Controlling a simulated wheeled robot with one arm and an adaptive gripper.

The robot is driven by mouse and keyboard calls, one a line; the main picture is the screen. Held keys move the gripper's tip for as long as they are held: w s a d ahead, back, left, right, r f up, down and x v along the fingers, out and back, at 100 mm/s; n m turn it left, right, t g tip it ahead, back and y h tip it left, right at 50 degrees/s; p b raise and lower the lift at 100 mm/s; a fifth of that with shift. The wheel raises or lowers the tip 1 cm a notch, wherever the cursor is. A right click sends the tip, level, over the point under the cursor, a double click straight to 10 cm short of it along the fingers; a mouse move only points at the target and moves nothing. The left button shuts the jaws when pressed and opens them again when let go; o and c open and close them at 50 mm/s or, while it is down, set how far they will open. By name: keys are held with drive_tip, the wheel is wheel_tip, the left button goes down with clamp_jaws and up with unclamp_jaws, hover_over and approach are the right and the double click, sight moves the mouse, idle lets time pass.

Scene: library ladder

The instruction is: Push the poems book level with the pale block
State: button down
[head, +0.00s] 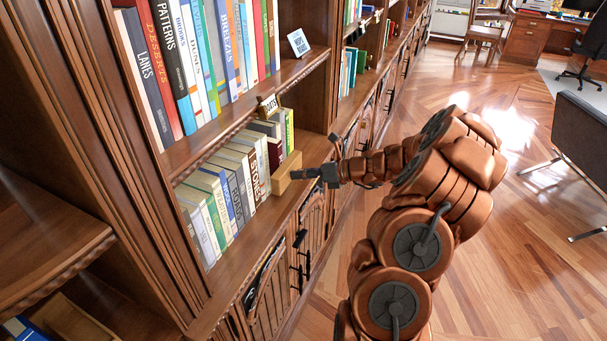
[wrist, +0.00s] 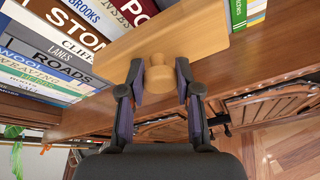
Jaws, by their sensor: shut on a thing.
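A pale wooden block (head: 287,174) with a round knob stands at the front of the lower shelf, by the right end of the book row. My gripper (head: 322,174) reaches it from the right. In the wrist view my gripper (wrist: 158,78) has its fingers on both sides of the knob, and the block (wrist: 200,36) spans the space ahead. A dark red book (wrist: 137,10) shows the letters "PO" and looks like the poems book; the block hides the rest of its title. In the head view the dark red book (head: 275,154) stands just behind the block.
Several books stand left of it, including Stones (wrist: 82,22) and Roads (wrist: 62,55). A green book (head: 289,126) stands farther along. A small tag (head: 268,105) hangs on the shelf edge above. Cabinet doors lie below; the wooden floor (head: 480,240) at right is open.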

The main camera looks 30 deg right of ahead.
sight(292, 170)
drive_tip(key=shift+w+a+p, duration=0.25)
drive_tip(key=shift+w+a, duration=0.25)
drive_tip(key=shift+w, duration=0.3)
drive_tip(key=shift+w+a+p, duration=0.25)
drive_tip(key=shift+w+a, duration=0.2)
drive_tip(key=shift+w, duration=0.3)
idle(0.7)
drive_tip(key=shift+s+d, duration=0.1)
drive_tip(key=s+d+p, duration=0.3)
drive_tip(key=s, duration=0.2)
drive_tip(key=shift+s+d, duration=0.25)
drive_tip(key=shift+s, duration=0.15)
idle(0.4)
